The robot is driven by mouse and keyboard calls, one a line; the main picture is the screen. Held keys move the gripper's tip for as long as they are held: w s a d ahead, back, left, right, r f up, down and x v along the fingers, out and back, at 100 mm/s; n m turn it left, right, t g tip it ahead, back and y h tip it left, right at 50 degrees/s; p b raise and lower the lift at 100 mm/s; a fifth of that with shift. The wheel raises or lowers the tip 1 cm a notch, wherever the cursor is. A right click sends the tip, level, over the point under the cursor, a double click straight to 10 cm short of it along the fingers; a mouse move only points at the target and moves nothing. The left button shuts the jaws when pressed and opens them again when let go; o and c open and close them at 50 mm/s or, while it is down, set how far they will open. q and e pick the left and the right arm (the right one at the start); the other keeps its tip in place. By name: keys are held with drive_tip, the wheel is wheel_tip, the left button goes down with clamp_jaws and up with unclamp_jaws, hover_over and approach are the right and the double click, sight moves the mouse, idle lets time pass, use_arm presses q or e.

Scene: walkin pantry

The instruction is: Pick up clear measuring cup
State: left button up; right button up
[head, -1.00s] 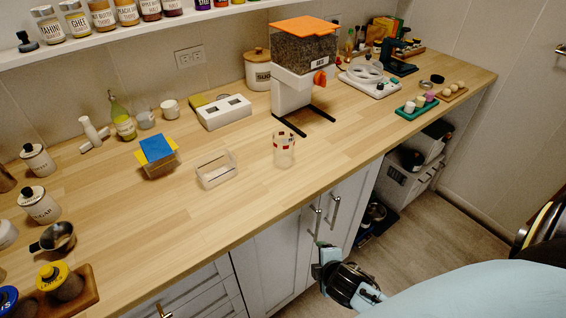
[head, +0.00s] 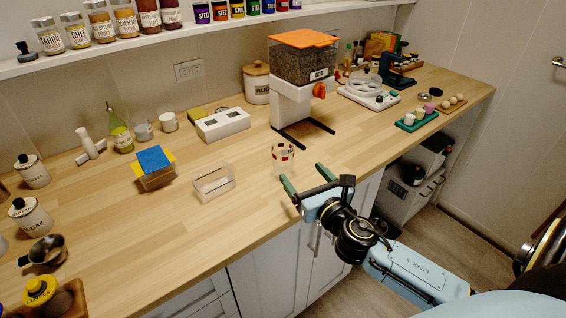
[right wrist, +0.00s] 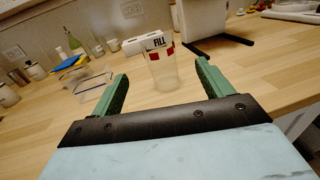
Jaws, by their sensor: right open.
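The clear measuring cup (head: 283,158) stands upright on the wooden counter, with red and dark marks on its side. In the right wrist view the cup (right wrist: 162,70) shows ahead, between and beyond the two green fingers. My right gripper (head: 305,177) is open and empty, at the counter's front edge just in front of the cup. It also shows in the right wrist view (right wrist: 160,80), with its fingers spread wide and apart from the cup. My left gripper is not in view.
A dispenser with an orange lid (head: 304,65) stands behind the cup. A clear open container (head: 214,184) sits to the cup's left, and a box with a blue top (head: 155,160) is farther left. The counter (head: 240,215) directly around the cup is clear.

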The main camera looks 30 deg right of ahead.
approach(279, 145)
drive_tip(key=w, duration=0.3)
drive_tip(key=shift+d+f, duration=0.1)
drive_tip(key=shift+d, duration=0.1)
drive_tip(key=shift+w+d, duration=0.15)
drive_tip(key=shift+w, duration=2.75)
drive_tip(key=c, duration=1.1)
